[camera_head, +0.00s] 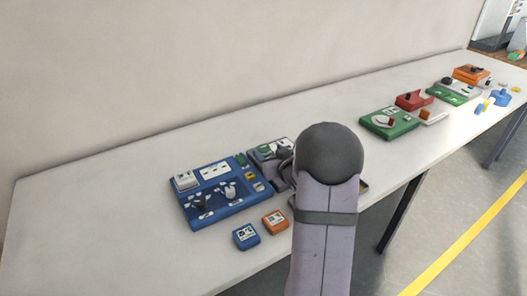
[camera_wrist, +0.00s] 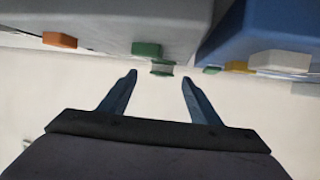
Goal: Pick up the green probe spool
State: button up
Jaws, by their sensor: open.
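In the wrist view, a small spool-shaped piece (camera_wrist: 162,68) with green edges and a paler middle lies just beyond my fingertips. A green block (camera_wrist: 147,48) sits right behind it, against a grey housing. My gripper (camera_wrist: 159,77) is open, with its two fingers spread and the spool roughly centred ahead of the gap. Nothing is between the fingers. In the head view my arm hides most of the gripper and part of the grey unit beside the blue board. I cannot clearly pick out the spool there.
A blue board (camera_head: 215,214) with several parts lies left of my arm. A blue block (camera_head: 246,237) and an orange block (camera_head: 275,222) sit in front. A green board (camera_head: 389,124) and a red holder (camera_head: 414,101) stand farther right. The table's left part is clear.

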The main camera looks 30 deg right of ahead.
aim_at(263, 148)
jog(key=shift+p+x, duration=0.6)
jog(key=shift+x, duration=2.15)
jog(key=shift+a+r, duration=0.1)
jog(key=shift+a, duration=0.05)
jog(key=c, duration=1.2)
